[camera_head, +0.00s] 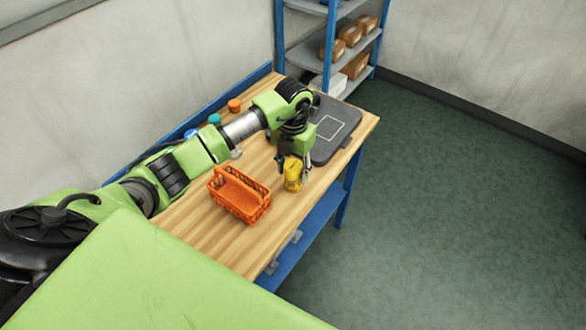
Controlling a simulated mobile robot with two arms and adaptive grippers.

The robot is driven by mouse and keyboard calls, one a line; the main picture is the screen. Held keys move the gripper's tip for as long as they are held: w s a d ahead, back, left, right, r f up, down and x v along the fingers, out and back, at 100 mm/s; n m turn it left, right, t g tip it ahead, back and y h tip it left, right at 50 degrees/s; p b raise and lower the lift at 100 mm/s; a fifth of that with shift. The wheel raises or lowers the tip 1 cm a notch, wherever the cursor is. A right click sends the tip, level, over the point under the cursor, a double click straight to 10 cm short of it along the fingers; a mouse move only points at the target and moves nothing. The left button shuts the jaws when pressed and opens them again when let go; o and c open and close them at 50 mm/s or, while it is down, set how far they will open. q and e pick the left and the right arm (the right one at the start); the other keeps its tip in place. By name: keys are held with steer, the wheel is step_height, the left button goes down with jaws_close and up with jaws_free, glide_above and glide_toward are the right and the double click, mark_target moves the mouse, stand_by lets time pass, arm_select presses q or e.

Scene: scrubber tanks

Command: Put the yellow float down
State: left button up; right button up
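The yellow float (293,177) is a small upright yellow piece near the front edge of the wooden table (215,228). My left gripper (293,166) points down over it, with a finger on each side of its upper part, and appears shut on it. Whether the float touches the table top or hangs just above it I cannot tell. My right gripper is not in view.
An orange basket (240,195) stands left of the float. A dark grey pad (345,120) with a white square outline lies behind it. Orange (234,105) and teal (214,119) caps sit near the wall. A blue shelf (330,50) with boxes stands behind.

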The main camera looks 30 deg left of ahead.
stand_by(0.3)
arm_select(q)
steer(key=shift+r, duration=0.6)
step_height(320, 180, up, 11)
steer(key=b, duration=0.3)
steer(key=shift+f+b, duration=0.2)
steer(key=shift+b, duration=0.15)
steer(key=shift+r, duration=0.35)
